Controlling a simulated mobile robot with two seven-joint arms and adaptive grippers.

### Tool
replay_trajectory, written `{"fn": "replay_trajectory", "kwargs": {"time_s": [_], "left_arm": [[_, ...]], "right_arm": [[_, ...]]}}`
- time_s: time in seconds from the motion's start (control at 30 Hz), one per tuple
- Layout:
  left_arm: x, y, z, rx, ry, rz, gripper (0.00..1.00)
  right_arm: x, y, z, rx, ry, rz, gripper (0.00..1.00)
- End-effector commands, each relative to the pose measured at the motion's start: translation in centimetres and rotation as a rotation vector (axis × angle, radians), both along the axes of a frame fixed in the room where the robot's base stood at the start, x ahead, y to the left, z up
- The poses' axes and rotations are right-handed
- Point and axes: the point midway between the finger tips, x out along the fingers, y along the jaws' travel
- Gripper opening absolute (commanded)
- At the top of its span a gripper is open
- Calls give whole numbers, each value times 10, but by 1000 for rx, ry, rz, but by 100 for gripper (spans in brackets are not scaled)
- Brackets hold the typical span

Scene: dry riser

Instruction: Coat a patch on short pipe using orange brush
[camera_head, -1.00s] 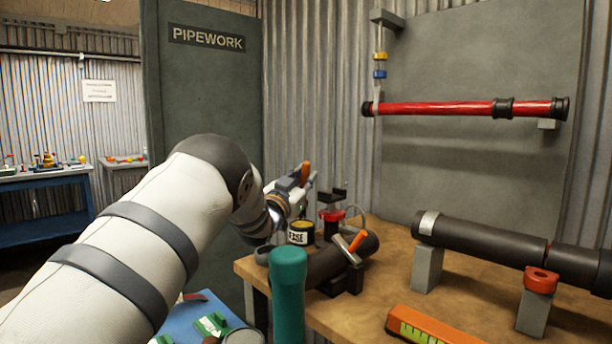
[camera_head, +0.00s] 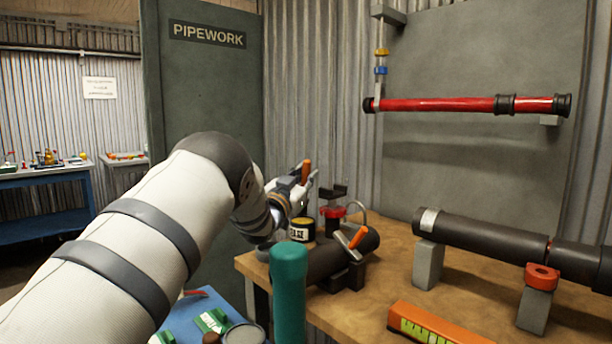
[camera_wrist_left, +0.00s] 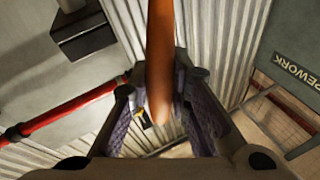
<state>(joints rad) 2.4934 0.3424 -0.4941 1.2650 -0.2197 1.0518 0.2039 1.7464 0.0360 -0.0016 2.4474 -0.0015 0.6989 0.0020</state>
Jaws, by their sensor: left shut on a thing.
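My left gripper (camera_head: 304,182) is shut on the orange brush (camera_head: 306,170), above the back left part of the workbench. In the left wrist view the orange handle (camera_wrist_left: 160,50) runs up between the two fingers; the bristles cannot be made out. A short dark pipe (camera_head: 318,262) lies in a holder with an orange-handled clamp (camera_head: 356,240), below and in front of the gripper. A dark tin with a pale label (camera_head: 302,229) stands behind the pipe, just under the gripper. My right gripper is not in view.
A long dark pipe (camera_head: 480,238) rests on grey blocks (camera_head: 428,265) at the right. An orange level (camera_head: 435,325) lies at the bench's front. A teal cylinder (camera_head: 288,290) stands before the short pipe. A red pipe (camera_head: 440,105) hangs on the back panel.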

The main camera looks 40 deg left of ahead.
Motion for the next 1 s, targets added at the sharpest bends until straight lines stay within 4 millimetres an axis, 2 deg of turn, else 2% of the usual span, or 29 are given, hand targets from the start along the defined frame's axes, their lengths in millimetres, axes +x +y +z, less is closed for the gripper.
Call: {"fn": "replay_trajectory", "kwargs": {"time_s": [1.0], "left_arm": [[0, 0, -9, -1, 3, 1, 0]], "right_arm": [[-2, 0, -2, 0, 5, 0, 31]]}}
